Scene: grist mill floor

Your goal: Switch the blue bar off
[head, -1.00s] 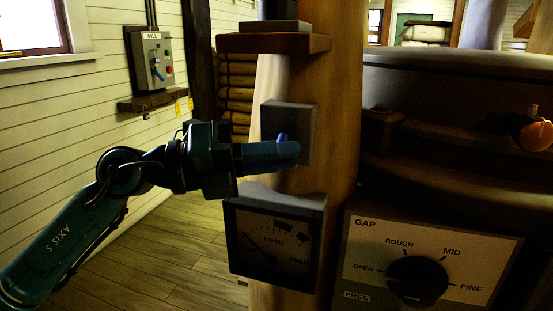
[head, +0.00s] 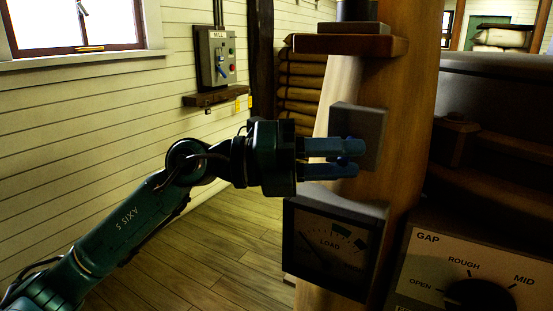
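A grey box (head: 372,128) is fixed to the wooden post at the centre right. A small dark blue part (head: 344,161), perhaps the blue bar, shows in front of it, mostly hidden by my fingers. My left gripper (head: 345,159) is in front of the box, its two blue fingers apart, one above the other, with the blue part showing between them. I cannot tell whether they touch it. A grey MILL panel (head: 208,55) on the wall also has a blue lever (head: 219,70). My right gripper is not in view.
A LOAD gauge (head: 330,245) sits on the post just below my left gripper. A wooden shelf (head: 350,45) juts out above the grey box. A GAP dial panel (head: 440,255) is at the lower right. The wooden floor (head: 205,250) at left is clear.

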